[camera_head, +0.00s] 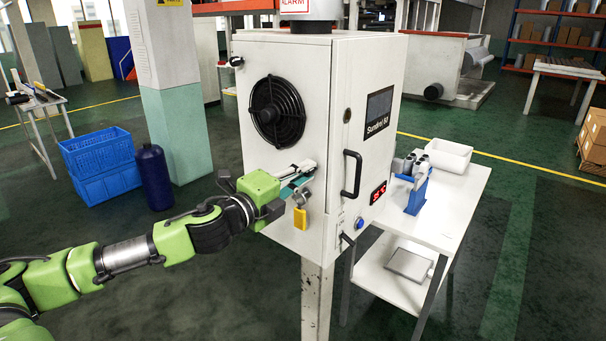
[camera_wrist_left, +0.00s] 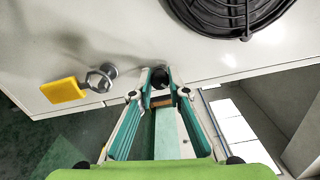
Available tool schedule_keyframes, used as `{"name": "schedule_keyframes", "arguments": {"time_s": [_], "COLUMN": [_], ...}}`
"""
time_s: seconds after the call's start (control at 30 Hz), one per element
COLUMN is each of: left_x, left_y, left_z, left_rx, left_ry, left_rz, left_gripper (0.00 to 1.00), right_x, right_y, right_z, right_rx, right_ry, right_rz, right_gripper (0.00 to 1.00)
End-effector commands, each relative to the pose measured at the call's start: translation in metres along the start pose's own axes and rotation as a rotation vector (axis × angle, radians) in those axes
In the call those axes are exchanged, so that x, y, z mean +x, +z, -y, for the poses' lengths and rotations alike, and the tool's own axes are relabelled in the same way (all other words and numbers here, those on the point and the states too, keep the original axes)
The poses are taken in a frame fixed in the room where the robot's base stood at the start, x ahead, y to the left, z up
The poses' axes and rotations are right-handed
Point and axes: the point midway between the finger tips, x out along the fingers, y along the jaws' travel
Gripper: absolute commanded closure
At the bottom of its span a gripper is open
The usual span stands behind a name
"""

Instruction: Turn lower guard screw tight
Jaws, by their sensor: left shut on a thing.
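The cabinet (camera_head: 325,75) carries a round black fan guard (camera_head: 277,112) on its side face. The guard also shows at the top of the left wrist view (camera_wrist_left: 235,12). My left gripper (camera_head: 305,172) is at the cabinet face, below and slightly right of the guard. In the left wrist view its fingertips (camera_wrist_left: 160,90) close around a small dark round screw head (camera_wrist_left: 159,78) at the panel. The fingers hide most of the screw, so its depth in the panel cannot be told. My right gripper is not in view.
A yellow tag (camera_head: 300,218) hangs from a metal fitting close beside my left gripper; the tag also shows in the left wrist view (camera_wrist_left: 62,90). A white side table (camera_head: 445,215) stands right of the cabinet. Blue crates (camera_head: 100,165) and a dark blue cylinder (camera_head: 153,178) stand left.

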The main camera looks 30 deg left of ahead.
Motion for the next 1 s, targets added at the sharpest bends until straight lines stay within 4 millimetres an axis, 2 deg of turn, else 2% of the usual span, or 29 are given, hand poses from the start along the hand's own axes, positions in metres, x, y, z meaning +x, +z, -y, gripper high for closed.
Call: {"name": "schedule_keyframes", "arguments": {"time_s": [0.33, 0.9, 0.93, 0.97, 1.0], "left_x": [-0.0001, -0.0002, -0.0002, -0.0002, -0.0002], "left_y": [-0.0006, -0.0009, -0.0009, -0.0009, -0.0008], "left_z": [-0.0009, -0.0015, -0.0014, -0.0014, -0.0013], "left_rx": [0.145, 0.171, 0.171, 0.17, 0.17], "left_ry": [0.002, 0.003, 0.003, 0.003, 0.002], "left_rz": [-0.001, -0.002, -0.002, -0.002, -0.002], "left_gripper": [1.0, 1.0, 0.76, 0.68, 0.67], "right_x": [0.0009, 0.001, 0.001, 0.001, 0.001], "right_y": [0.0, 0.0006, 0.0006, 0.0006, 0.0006], "right_z": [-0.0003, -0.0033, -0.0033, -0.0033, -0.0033], "right_rx": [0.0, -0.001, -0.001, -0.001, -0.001], "right_ry": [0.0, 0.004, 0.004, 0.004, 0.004], "right_rz": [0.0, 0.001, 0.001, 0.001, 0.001], "right_gripper": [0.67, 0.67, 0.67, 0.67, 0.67]}}
